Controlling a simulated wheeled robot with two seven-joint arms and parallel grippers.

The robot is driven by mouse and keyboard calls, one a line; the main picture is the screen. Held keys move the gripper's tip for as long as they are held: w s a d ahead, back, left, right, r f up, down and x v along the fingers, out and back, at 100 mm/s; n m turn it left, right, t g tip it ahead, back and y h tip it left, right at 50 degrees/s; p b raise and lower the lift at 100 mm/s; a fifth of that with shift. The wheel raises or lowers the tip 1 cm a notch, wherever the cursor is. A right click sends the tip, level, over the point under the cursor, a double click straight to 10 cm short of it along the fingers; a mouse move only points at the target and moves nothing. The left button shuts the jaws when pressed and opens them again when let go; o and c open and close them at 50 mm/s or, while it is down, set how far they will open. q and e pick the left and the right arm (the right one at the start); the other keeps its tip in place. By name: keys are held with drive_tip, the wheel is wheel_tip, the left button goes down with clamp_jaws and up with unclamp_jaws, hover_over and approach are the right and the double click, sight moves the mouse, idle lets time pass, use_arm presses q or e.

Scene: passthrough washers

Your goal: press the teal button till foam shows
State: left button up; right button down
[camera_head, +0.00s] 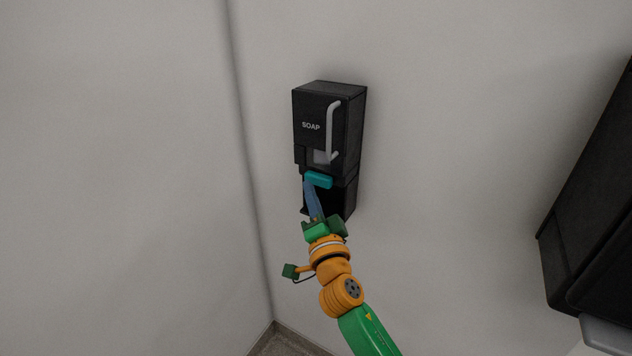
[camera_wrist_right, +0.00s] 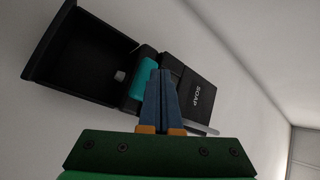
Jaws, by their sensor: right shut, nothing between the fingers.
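A black soap dispenser (camera_head: 311,112) marked SOAP hangs on the wall, with a pale handle bar (camera_head: 334,129) on its front. It also shows in the right wrist view (camera_wrist_right: 199,93), turned on its side. The teal button (camera_head: 318,180) sits low on its front; it shows in the right wrist view (camera_wrist_right: 145,76) beside my fingers. My right gripper (camera_head: 309,182) is shut and empty, its blue fingertips at the teal button's left part. I cannot tell whether they touch it or press it in. No foam shows in the dark recess (camera_wrist_right: 85,65). My left gripper is out of view.
A wall corner (camera_head: 245,150) runs down to the left of the dispenser. A large black wall unit (camera_head: 595,200) stands out at the far right. The wall between it and the dispenser is bare.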

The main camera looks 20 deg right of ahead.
drive_tip(key=shift+w+d, duration=0.1)
idle(0.6)
drive_tip(key=shift+w+d, duration=0.1)
drive_tip(key=shift+d, duration=0.05)
drive_tip(key=shift+w+d+r+b, duration=0.1)
drive_tip(key=shift+w+d+b, duration=0.25)
drive_tip(key=shift+w+d, duration=0.3)
idle(1.2)
drive_tip(key=shift+s, duration=0.15)
drive_tip(key=shift+s+a, duration=0.65)
drive_tip(key=shift+a, duration=0.15)
